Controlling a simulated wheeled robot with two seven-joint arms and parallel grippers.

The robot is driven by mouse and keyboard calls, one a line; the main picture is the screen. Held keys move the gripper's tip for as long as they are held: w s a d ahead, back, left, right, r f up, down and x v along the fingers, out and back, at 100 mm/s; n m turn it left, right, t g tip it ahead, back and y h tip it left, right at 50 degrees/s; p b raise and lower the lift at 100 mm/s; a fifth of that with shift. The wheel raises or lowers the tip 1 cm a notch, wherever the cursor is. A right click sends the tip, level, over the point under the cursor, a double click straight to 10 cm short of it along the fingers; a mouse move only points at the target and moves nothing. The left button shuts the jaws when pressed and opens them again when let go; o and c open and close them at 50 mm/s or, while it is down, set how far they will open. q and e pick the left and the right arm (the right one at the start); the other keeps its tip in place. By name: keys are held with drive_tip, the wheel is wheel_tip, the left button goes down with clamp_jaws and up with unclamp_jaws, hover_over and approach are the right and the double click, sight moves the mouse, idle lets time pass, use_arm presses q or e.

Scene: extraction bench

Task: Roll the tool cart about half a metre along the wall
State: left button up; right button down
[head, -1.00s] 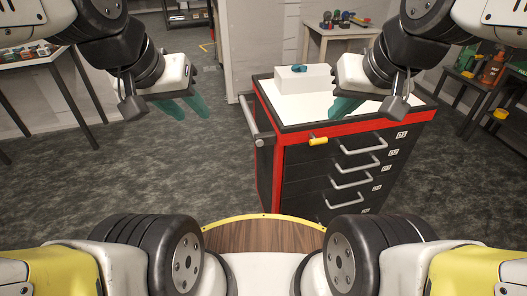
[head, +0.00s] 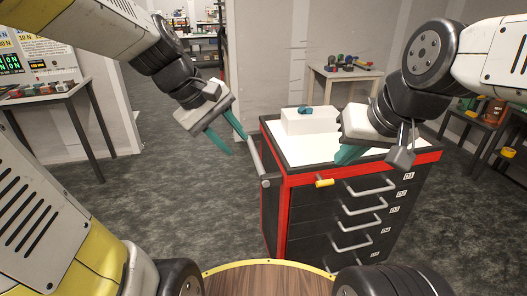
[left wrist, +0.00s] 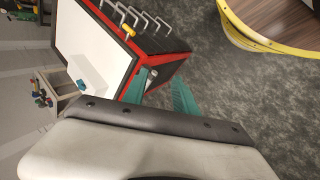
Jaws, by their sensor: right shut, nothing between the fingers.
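The tool cart (head: 280,215) is black and red with a white top, several drawers and a yellow latch (head: 324,183). It stands in front of me, slightly right, and also shows in the left wrist view (left wrist: 112,82). Its grey push handle (head: 256,160) runs along its left side. My left gripper (head: 228,142) is open, with teal fingers at the handle's far end; one finger overlaps the handle in the picture. I cannot tell whether they touch. Its fingers also show in the left wrist view (left wrist: 160,95). My right gripper (head: 350,154) is shut and empty above the cart top.
A white box (head: 308,122) with a small teal item on it sits on the cart top. A small table (head: 345,75) stands behind by the wall. The floor left of the cart is clear.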

use_arm(q)
drive_tip(key=w+d+f+n+g+h, duration=0.1)
drive_tip(key=w+d+f+n+h, duration=0.25)
drive_tip(key=w+n, duration=0.5)
drive_tip(key=n+t+h, duration=0.3)
drive_tip(key=n+h, duration=0.2)
drive_tip(key=n, duration=1.2)
hover_over(253, 156)
drive_tip(key=s, duration=0.8)
wheel_tip(253, 156, down, 15)
drive_tip(key=w+a+f+n+t, duration=0.1)
drive_tip(key=f+n, duration=0.2)
drive_tip(key=w+a+f+n+t, duration=0.1)
drive_tip(key=w+f+n, duration=0.1)
drive_tip(key=f+n, duration=0.1)
drive_tip(key=w+a+f+n+t+y, duration=0.1)
drive_tip(key=w+f+n+t, duration=0.1)
drive_tip(key=f+n, duration=0.1)
drive_tip(key=shift+w+a, duration=0.25)
drive_tip(key=shift+a, duration=0.05)
drive_tip(key=shift+w+d+f+n, duration=0.1)
drive_tip(key=shift+w+f+n, duration=0.1)
drive_tip(key=shift+n, duration=0.05)
drive_tip(key=x, duration=0.8)
drive_tip(key=shift+w+f, duration=0.15)
drive_tip(key=shift+w, duration=0.2)
